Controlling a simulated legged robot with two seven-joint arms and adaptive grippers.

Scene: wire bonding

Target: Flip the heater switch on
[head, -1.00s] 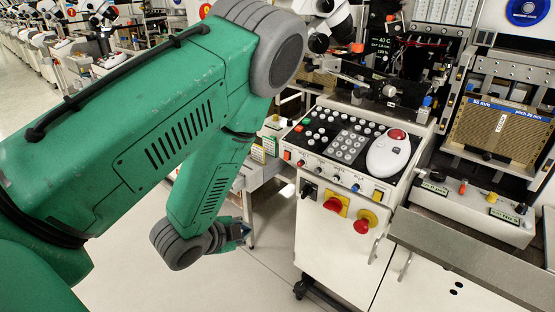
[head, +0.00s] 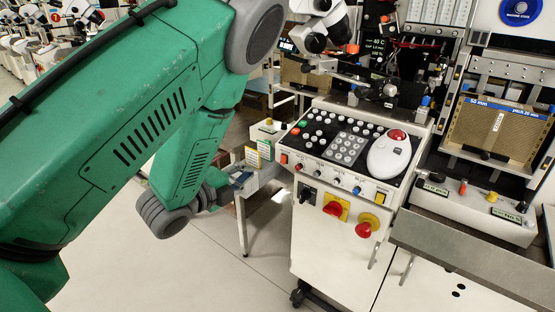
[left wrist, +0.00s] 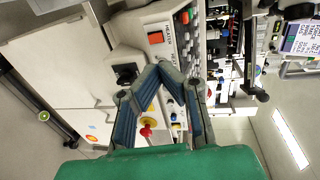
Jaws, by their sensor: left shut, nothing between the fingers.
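A control console (head: 345,240) stands right of centre in the head view. On the left end of its sloping front strip is a small red-orange rocker switch (head: 284,158). The left wrist view shows the switch (left wrist: 156,38) beside printed lettering that seems to read HEATER; whether it is on or off I cannot tell. My left gripper (head: 240,178) is shut and empty, left of the console and apart from it. In the left wrist view its blue-padded fingers (left wrist: 166,74) meet at the tips, below the switch in the picture.
A black rotary knob (head: 306,194), a red knob on a yellow plate (head: 335,207) and a red button (head: 364,229) project from the console front. A white mouse-like device (head: 389,155) lies on its top.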

